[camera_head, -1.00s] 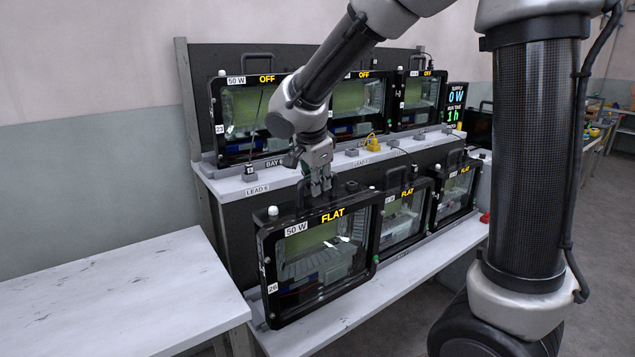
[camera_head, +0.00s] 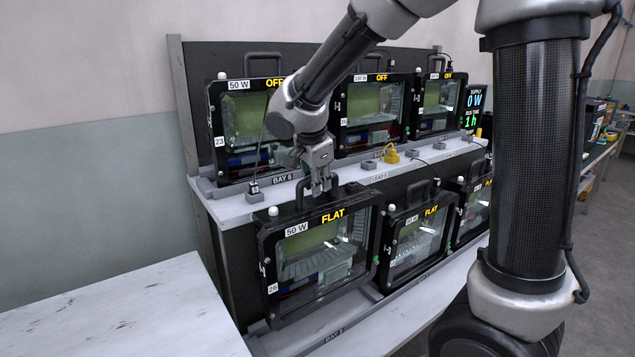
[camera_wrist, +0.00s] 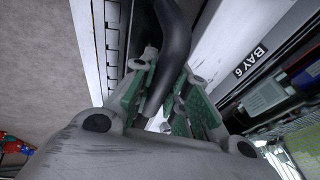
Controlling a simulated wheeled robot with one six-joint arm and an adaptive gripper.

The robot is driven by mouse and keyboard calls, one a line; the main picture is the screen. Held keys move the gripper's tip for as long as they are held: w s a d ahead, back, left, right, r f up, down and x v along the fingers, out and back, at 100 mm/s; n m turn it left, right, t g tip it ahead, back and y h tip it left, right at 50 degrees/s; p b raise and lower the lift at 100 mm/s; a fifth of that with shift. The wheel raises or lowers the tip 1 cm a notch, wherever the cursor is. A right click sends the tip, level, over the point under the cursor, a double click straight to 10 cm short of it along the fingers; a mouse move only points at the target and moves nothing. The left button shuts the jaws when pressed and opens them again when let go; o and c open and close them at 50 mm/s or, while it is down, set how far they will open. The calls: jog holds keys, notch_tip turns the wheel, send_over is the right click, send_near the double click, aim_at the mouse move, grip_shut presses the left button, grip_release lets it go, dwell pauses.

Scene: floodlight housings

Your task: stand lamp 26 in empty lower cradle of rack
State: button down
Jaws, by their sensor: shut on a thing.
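Lamp 26 (camera_head: 318,258) is a black-framed floodlight housing with a glass front, labelled "50 W" and "FLAT". My gripper (camera_head: 322,188) is shut on its top handle in the head view. The wrist view shows the dark handle (camera_wrist: 172,50) between the green-padded fingers. The lamp hangs upright in front of the rack's lower level, near the left end. I cannot tell whether the lamp's base touches the shelf. The rack (camera_head: 212,225) has a lower and an upper row.
Lower-row lamps marked "FLAT" (camera_head: 420,236) stand to the right, one close beside lamp 26. Upper-row lamps marked "OFF" (camera_head: 375,115) stand behind, with lamp 23 (camera_head: 243,130) at the left. A bare white table (camera_head: 120,310) is at the left.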

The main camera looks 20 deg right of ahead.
aim_at(317, 200)
jog(key=shift+r, duration=0.15)
jog(key=shift+f, duration=2.5)
jog(key=shift+s+f, duration=0.15)
jog(key=shift+f, duration=2.7)
dwell(2.5)
